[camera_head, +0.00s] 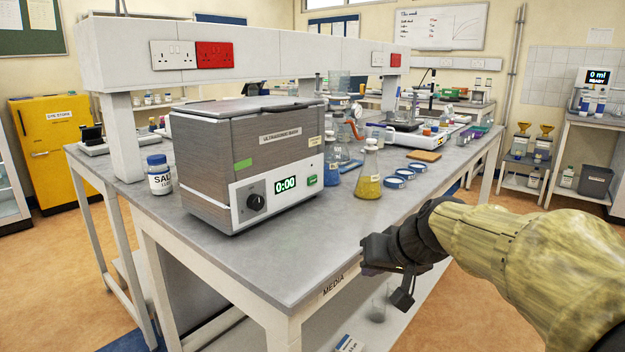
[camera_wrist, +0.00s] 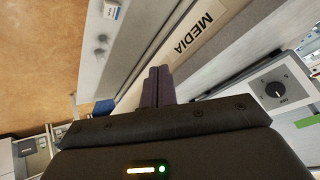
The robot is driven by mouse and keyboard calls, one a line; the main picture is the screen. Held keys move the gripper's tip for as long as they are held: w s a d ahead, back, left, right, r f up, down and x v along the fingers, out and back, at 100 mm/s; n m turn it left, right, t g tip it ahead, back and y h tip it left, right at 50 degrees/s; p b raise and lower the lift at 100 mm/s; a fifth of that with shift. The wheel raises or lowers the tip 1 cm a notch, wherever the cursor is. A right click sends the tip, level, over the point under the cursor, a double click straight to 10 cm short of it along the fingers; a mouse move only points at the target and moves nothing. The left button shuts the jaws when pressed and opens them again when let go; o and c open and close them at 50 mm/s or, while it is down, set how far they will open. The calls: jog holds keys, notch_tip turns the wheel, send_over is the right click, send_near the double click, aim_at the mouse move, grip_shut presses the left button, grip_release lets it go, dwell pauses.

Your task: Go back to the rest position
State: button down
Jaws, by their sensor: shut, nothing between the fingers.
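My gripper (camera_head: 375,255) is at the front right edge of the grey bench (camera_head: 290,262), beside the "MEDIA" label (camera_head: 333,284). In the wrist view the two dark fingers of my gripper (camera_wrist: 159,72) are together with nothing between them. The wrist view shows the "MEDIA" label (camera_wrist: 199,33) just beyond the fingertips. I cannot tell whether the fingers touch the bench edge.
An ultrasonic bath (camera_head: 250,160) stands on the near bench, with a white salt jar (camera_head: 159,175) to its left. A flask of yellow liquid (camera_head: 368,180) and blue-rimmed dishes (camera_head: 394,182) stand behind. Clear glassware (camera_head: 378,302) is on the lower shelf.

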jog(key=s+d+f+g+h, duration=0.2)
jog(key=s+f, duration=0.6)
jog(key=f, duration=0.3)
jog(key=s+d+f+g+h, duration=0.2)
jog(key=s+f+g, duration=0.1)
jog(key=s+f, duration=0.65)
notch_tip(320, 180, up, 37)
jog(key=w+p, duration=0.2)
jog(key=p, duration=3.5)
jog(key=shift+m+p, duration=0.3)
jog(key=shift+f, duration=0.15)
